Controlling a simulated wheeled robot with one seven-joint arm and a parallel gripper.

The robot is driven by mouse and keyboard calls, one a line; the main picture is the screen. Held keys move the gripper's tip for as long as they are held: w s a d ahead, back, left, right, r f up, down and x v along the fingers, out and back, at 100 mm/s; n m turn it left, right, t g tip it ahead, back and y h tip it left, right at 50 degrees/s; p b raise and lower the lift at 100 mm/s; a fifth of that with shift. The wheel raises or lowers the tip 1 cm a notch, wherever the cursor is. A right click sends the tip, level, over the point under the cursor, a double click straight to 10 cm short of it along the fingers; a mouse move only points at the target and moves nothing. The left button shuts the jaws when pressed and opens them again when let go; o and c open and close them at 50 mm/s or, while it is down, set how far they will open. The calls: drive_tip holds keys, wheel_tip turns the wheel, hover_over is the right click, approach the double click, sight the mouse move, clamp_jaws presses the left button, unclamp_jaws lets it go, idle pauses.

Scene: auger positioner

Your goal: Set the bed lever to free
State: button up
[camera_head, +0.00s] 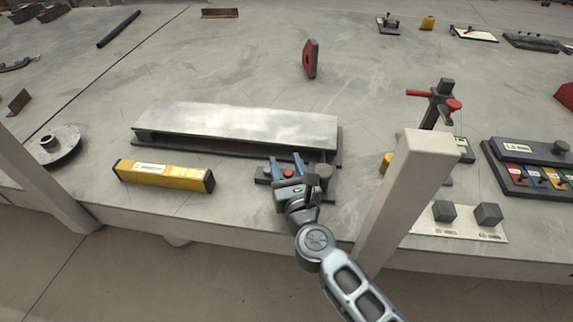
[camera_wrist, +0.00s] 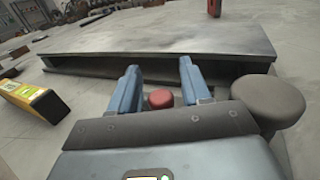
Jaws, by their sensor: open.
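The bed is a long grey metal slab (camera_head: 240,122) on a dark base; it also shows across the top of the wrist view (camera_wrist: 160,35). A small red knob (camera_head: 288,173), possibly the bed lever's end, is at its front right side. My gripper (camera_head: 285,160) is open at the bed's front edge. In the wrist view the red knob (camera_wrist: 160,98) shows between the two blue fingers of my gripper (camera_wrist: 158,78), with gaps on both sides. The lever's shaft and any position marks are hidden.
A dark round knob (camera_head: 323,172) stands close to the right of my gripper. A yellow level (camera_head: 165,175) lies left. A pale post (camera_head: 408,195) rises at right, before a red-handled clamp stand (camera_head: 440,105).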

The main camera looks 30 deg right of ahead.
clamp_jaws()
idle(0.3)
